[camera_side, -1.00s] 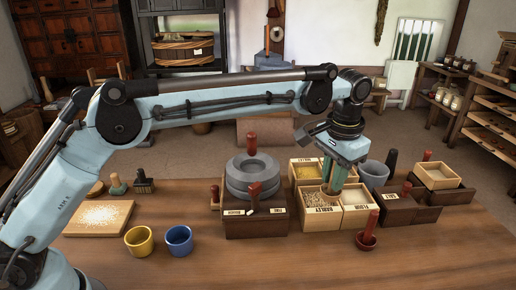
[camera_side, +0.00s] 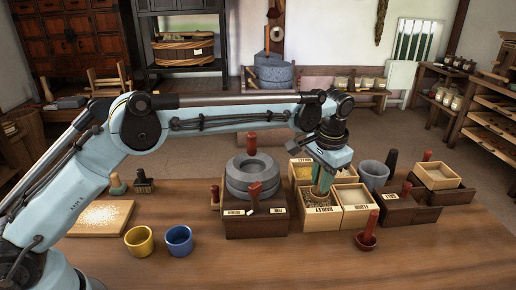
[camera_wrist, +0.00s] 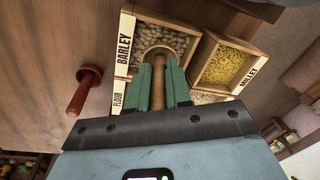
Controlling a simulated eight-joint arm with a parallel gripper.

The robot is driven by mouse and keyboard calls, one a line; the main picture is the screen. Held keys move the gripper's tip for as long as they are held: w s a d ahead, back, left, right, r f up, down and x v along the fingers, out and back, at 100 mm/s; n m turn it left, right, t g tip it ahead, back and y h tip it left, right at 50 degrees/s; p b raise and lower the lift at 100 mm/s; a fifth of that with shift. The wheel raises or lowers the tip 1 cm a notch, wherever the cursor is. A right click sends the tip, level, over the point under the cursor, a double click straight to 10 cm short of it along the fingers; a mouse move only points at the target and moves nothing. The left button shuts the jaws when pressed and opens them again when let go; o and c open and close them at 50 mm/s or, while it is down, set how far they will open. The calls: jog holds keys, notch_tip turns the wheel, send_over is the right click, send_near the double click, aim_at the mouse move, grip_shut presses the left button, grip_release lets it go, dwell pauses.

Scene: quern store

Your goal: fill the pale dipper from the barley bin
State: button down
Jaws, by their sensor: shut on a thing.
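The barley bin (camera_side: 319,224) is a pale wooden box with a BARLEY label, in the middle of the side view. In the wrist view the bin (camera_wrist: 125,47) shows at the top centre, holding light brown grain. My gripper (camera_side: 324,178) points down over it. In the wrist view my gripper (camera_wrist: 158,72) has its green fingers shut on the brown handle of the pale dipper (camera_wrist: 159,50). The dipper's round head is down at the grain inside the bin. Whether it holds any grain I cannot tell; the fingers hide part of it.
The flour bin (camera_side: 356,218) stands right of the barley, the millet bin (camera_wrist: 222,65) behind. A stone quern (camera_side: 252,180) stands to the left. A red-handled dipper (camera_side: 367,240) stands in front.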

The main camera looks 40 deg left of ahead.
aim_at(319, 197)
jog(key=shift+f, duration=2.05)
jog(key=shift+r, duration=4.05)
